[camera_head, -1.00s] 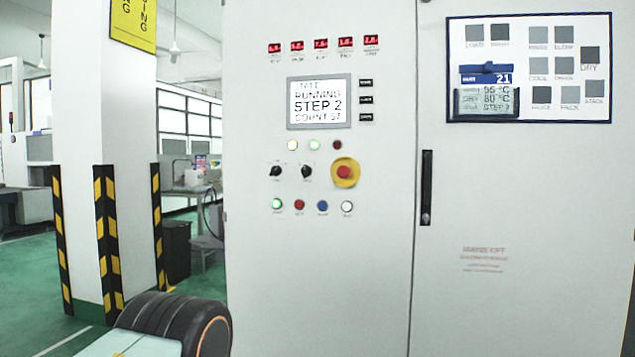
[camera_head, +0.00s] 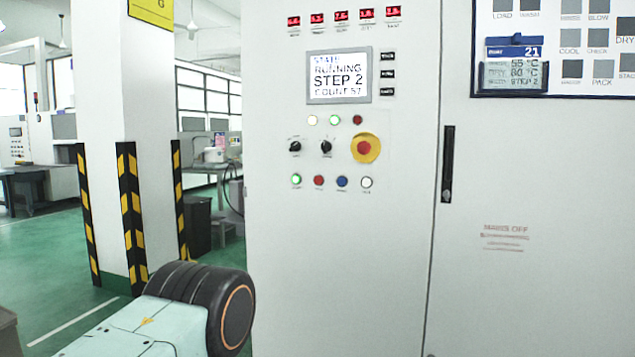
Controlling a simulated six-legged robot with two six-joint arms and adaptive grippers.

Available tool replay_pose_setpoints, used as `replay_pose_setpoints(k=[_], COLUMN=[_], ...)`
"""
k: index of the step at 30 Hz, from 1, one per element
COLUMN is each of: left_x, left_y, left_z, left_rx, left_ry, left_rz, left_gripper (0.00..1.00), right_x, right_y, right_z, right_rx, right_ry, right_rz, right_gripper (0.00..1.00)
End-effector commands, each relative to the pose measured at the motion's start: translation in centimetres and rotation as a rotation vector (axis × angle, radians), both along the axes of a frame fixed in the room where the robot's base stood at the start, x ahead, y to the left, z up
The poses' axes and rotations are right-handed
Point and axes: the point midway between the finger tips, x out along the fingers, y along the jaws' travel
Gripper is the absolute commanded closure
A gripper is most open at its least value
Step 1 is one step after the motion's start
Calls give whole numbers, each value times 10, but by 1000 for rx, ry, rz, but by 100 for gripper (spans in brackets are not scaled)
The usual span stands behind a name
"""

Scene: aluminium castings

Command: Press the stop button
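A light grey control cabinet (camera_head: 330,270) fills the middle and right of the head view. Its lower button row has a lit green button (camera_head: 296,180), a small red button (camera_head: 319,181), a blue button (camera_head: 342,182) and a white button (camera_head: 367,183). The labels under them are too small to read. Above, at the right, a large red mushroom button (camera_head: 366,148) sits on a yellow round plate. The display (camera_head: 338,75) reads RUNNING, STEP 2, COUNT 57. Neither gripper is in view, and nothing covers the buttons.
Two black selector knobs (camera_head: 311,147) and three small lamps (camera_head: 334,120) sit above the button row. A black door handle (camera_head: 448,164) is at the right. A pillar with black-yellow guards (camera_head: 130,215) stands left. Part of my own body shows at the lower left.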

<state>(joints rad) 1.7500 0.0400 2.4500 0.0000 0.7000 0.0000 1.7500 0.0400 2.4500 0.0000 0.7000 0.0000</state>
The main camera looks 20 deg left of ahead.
Motion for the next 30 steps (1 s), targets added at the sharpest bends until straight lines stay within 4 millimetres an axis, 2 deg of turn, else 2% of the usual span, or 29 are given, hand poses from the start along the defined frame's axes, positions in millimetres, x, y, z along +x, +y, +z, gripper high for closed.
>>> replay_pose_setpoints(k=[2, 12, 30], left_x=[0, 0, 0], left_y=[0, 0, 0], left_z=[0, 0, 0], left_rx=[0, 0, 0], left_ry=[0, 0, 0], left_rz=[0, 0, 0], left_gripper=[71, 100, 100], right_x=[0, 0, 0], right_y=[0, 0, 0], right_z=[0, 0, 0], right_rx=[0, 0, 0], right_ry=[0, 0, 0], right_rz=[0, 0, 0], right_gripper=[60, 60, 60])
